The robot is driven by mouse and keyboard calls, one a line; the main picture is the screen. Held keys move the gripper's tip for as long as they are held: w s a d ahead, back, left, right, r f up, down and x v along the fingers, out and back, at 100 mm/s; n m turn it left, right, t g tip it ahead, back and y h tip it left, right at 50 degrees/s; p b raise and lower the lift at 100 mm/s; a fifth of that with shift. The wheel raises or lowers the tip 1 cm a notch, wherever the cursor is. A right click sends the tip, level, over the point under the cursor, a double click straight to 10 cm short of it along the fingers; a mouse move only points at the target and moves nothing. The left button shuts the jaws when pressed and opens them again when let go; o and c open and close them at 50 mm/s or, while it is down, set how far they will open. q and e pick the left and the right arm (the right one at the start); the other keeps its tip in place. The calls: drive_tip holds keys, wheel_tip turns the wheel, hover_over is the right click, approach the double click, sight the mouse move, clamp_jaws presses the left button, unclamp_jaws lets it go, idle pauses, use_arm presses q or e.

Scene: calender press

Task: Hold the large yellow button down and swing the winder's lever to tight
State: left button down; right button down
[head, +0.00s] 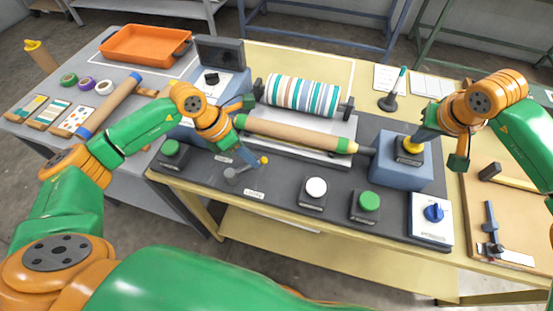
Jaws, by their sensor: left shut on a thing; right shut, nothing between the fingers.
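The large yellow button (414,146) sits on a blue box at the right of the bench. My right gripper (424,136) is shut and empty, its tip at the top of the button; I cannot tell how far the button is pressed. The winder's lever (233,176) rises from a grey pivot on the dark panel, with an orange-yellow knob (264,160) at its end. My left gripper (247,154) is shut on the lever near the knob, its fingers partly hiding it. A label reading LOOSE (254,194) lies in front of the pivot. Another label (223,158) behind it is unreadable.
A brown roll (300,134) and a striped roll (300,94) lie behind the lever. White (316,187) and green (369,201) buttons, another green button (171,149) and a blue knob (433,213) stand along the front. An orange tray (147,44) is at the back left.

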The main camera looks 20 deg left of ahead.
sight(236, 163)
use_arm(q)
drive_tip(key=a+n+t, duration=0.1)
drive_tip(key=n, duration=0.1)
drive_tip(key=w+a+n+y, duration=0.1)
drive_tip(key=n, duration=0.1)
drive_tip(key=shift+a+n+t, duration=0.1)
drive_tip(key=shift+n+t, duration=0.2)
drive_tip(key=shift+t, duration=0.1)
use_arm(e)
drive_tip(key=shift+s+f, duration=0.1)
drive_tip(key=shift+f, duration=0.15)
use_arm(q)
drive_tip(key=shift+w+a+f+n+t+y, duration=0.1)
drive_tip(key=shift+a+n+t+y, duration=0.35)
drive_tip(key=shift+n, duration=0.7)
drive_tip(key=shift+w+a+n+t+y, duration=0.15)
drive_tip(key=shift+a+n+y, duration=0.2)
drive_tip(key=shift+a+n, duration=0.55)
drive_tip(key=shift+s+d+n, duration=0.15)
drive_tip(key=shift+n, duration=0.2)
drive_tip(key=c, duration=0.9)
unclamp_jaws()
drive_tip(key=shift+o, duration=0.2)
drive_tip(key=shift+s+r, duration=0.1)
drive_tip(key=shift+r, duration=0.35)
drive_tip(key=v, duration=1.1)
drive_tip(key=shift+s, duration=0.2)
